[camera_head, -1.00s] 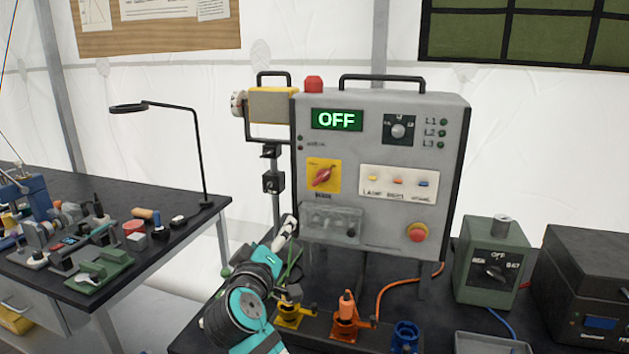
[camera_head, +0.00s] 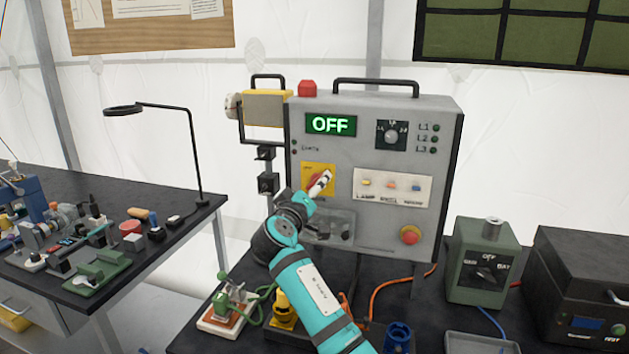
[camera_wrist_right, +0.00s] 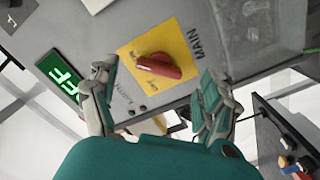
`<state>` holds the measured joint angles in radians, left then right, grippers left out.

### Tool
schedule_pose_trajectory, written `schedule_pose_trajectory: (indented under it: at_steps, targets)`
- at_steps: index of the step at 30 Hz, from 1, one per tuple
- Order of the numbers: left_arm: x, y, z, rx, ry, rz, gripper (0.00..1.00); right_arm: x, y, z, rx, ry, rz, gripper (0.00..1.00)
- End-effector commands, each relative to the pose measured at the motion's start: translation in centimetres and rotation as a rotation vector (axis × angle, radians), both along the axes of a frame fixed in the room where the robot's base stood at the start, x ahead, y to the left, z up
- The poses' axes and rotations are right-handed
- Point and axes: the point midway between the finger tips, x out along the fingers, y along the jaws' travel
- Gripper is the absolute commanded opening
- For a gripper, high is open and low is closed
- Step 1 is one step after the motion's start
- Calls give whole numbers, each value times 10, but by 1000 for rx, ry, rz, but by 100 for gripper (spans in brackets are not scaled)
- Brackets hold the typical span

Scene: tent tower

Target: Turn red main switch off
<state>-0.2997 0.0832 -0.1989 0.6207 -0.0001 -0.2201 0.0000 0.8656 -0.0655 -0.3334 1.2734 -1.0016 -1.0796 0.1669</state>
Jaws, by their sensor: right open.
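The red main switch (camera_wrist_right: 166,66) is a rotary handle on a yellow plate (camera_wrist_right: 186,42) marked MAIN, on the grey control panel (camera_head: 360,230). In the head view the yellow plate (camera_head: 312,172) is partly covered by my right gripper (camera_head: 320,184), and the handle is mostly hidden. The panel's green display (camera_head: 331,125) reads OFF. In the right wrist view my right gripper (camera_wrist_right: 158,98) is open, with its two fingers apart on either side of the handle's near side. I cannot tell whether a finger touches it. My left gripper is not in view.
A red mushroom button (camera_head: 410,235), a row of small toggles (camera_head: 392,187) and a black rotary knob (camera_head: 391,136) are on the same panel. A green box (camera_head: 485,262) stands to the right. A side bench (camera_head: 95,240) with a lamp and tools stands left.

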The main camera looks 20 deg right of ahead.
Motion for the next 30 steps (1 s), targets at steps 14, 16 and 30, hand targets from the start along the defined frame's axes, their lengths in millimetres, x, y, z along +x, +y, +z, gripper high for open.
schedule_pose_trajectory:
  at_steps: [14, 16, 30]
  targets:
    - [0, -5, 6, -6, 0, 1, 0, 24, -16, -1, 0, 0, 0, 81]
    - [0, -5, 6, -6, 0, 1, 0, 24, -16, -1, 0, 0, 0, 81]
    - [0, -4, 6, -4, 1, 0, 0, 24, -16, -1, 1, 1, 0, 25]
